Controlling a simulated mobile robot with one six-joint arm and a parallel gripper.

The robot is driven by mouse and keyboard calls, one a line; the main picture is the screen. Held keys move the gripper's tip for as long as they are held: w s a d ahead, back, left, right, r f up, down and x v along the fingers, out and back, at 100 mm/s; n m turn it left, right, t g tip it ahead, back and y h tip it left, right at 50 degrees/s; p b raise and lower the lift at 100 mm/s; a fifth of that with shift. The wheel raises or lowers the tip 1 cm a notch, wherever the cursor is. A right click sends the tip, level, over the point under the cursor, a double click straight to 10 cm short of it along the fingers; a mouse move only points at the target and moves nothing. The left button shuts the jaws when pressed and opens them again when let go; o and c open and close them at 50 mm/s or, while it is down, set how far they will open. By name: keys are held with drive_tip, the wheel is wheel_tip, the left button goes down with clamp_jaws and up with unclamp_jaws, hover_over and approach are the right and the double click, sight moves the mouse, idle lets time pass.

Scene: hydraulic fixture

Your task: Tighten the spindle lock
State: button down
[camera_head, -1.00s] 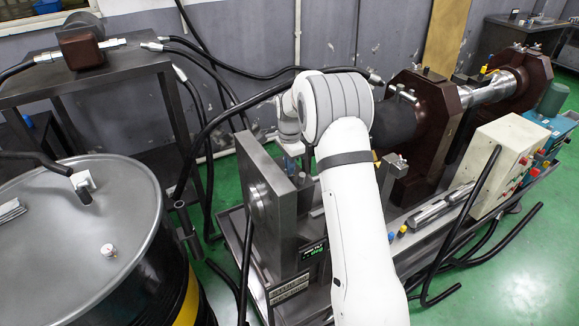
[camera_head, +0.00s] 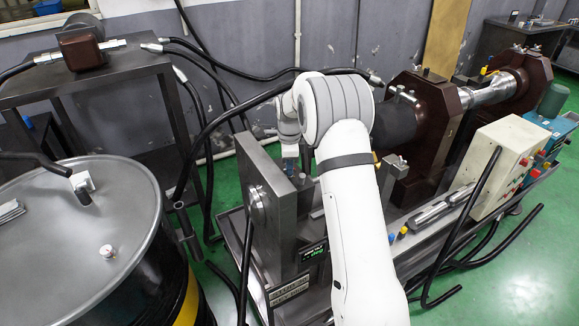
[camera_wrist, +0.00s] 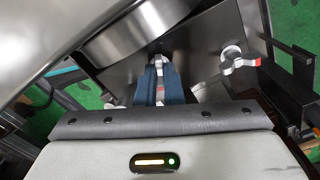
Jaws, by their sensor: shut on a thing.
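In the wrist view, my gripper (camera_wrist: 157,70) has two blue fingers shut on a small silver lever, which I take to be the spindle lock (camera_wrist: 158,58). The lever sits on a dark metal plate beside a large round steel part (camera_wrist: 145,25). The fingers hide most of it, so its exact angle cannot be told. A similar silver lever with a red tip (camera_wrist: 240,61) is on the plate to the right, apart from my gripper. In the head view, my gripper (camera_head: 290,166) is mostly hidden by my arm, behind the upright steel plate (camera_head: 262,190).
A grey-topped drum (camera_head: 130,225) stands at the left. A dark table (camera_head: 110,65) with hoses is behind it. A brown clamp block (camera_head: 425,110) and a cream control box (camera_head: 497,165) are at the right. Black hoses cross close to the upright plate.

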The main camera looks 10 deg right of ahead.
drive_tip(key=shift+r, duration=0.1)
drive_tip(key=c, duration=1.6)
unclamp_jaws()
drive_tip(key=shift+o, duration=0.2)
wheel_tip(320, 180, up, 8)
drive_tip(key=shift+f, duration=0.15)
